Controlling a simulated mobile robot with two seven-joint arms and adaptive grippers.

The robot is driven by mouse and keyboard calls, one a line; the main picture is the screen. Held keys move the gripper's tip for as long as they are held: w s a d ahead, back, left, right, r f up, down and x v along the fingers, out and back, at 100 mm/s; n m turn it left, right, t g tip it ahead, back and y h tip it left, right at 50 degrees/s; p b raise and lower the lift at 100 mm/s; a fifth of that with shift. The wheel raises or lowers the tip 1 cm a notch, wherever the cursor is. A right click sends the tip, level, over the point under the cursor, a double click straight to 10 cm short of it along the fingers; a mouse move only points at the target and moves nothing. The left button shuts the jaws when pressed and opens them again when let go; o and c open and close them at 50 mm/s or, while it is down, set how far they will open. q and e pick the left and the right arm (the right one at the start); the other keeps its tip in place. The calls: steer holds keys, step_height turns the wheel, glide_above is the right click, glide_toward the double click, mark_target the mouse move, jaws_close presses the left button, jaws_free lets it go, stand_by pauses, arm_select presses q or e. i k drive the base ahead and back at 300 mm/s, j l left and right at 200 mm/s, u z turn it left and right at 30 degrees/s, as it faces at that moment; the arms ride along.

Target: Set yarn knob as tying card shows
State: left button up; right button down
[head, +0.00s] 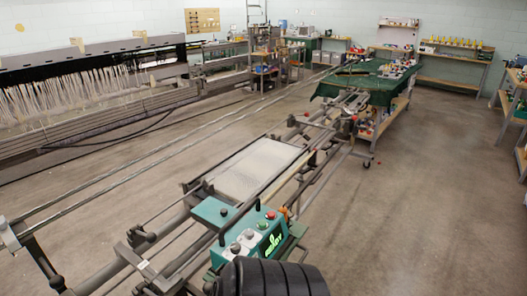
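A teal tying machine unit (232,222) stands on the long rail frame in the lower middle of the head view. I cannot make out a tying card. Neither of my grippers is in view. A dark ribbed shape at the bottom edge hides part of the unit's lower front.
The long rail frame (165,160) runs diagonally from lower left toward the back. A table with a green cloth (362,85) stands at its far end. A loom with white threads (60,95) fills the left. Shelves line the back and right walls. The floor (420,220) at right is clear.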

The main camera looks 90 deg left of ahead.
mark_target(235, 248)
steer(key=k+u, duration=0.5)
steer(key=u, duration=0.25)
steer(key=k+u, duration=0.2)
steer(key=u, duration=0.15)
